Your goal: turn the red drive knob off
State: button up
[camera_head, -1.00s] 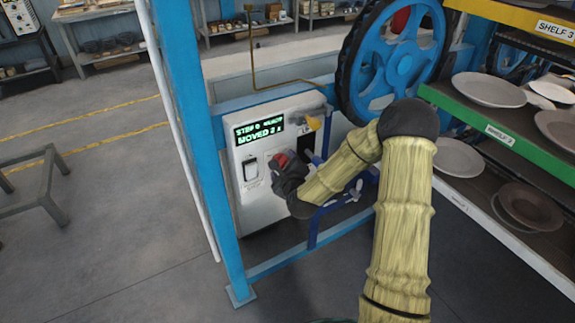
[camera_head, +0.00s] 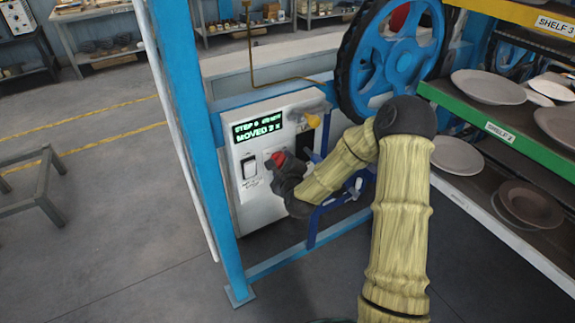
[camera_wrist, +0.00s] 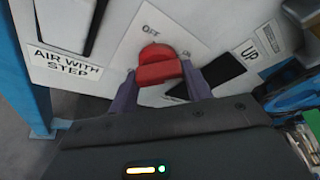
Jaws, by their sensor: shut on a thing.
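The red drive knob (camera_wrist: 158,66) sits on the white control panel (camera_head: 290,203) in the wrist view, below the word OFF, with ON to its right. Its red top also shows in the head view (camera_head: 278,157). My gripper (camera_wrist: 160,82) has one purple finger on each side of the knob and is shut on it. My wrist hides the panel area below the knob in the head view. I cannot tell exactly which mark the knob points to.
A lit green display (camera_head: 258,127) is at the panel's top. A white switch (camera_head: 249,166) is left of the knob; a yellow-orange knob (camera_head: 313,121) is above right. A blue post (camera_head: 190,130) stands left, a blue wheel (camera_head: 402,65) above right, and plate shelves (camera_head: 500,142) at right.

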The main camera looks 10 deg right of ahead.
jog(key=n+b, duration=0.1)
jog(key=b, duration=0.1)
jog(key=n+t+b, duration=0.1)
jog(key=b, duration=0.2)
jog(key=shift+a+f+n+h, duration=0.15)
jog(key=shift+f+n+h, duration=0.1)
jog(key=shift+n+h, duration=0.15)
jog(key=n+t+b, duration=0.1)
jog(key=n+b, duration=0.3)
jog(key=b, duration=0.2)
jog(key=n+t+y+b, duration=0.1)
jog(key=n+t+b, duration=0.1)
jog(key=n+b, duration=0.3)
jog(key=n+t+b, duration=0.2)
jog(key=n+b, duration=0.2)
jog(key=b, duration=0.5)
jog(key=shift+f+n, duration=0.2)
jog(key=shift+n, duration=0.2)
jog(key=o, duration=1)
jog(key=shift+r, duration=0.15)
jog(key=shift+s+d, duration=0.1)
jog(key=shift+d, duration=0.1)
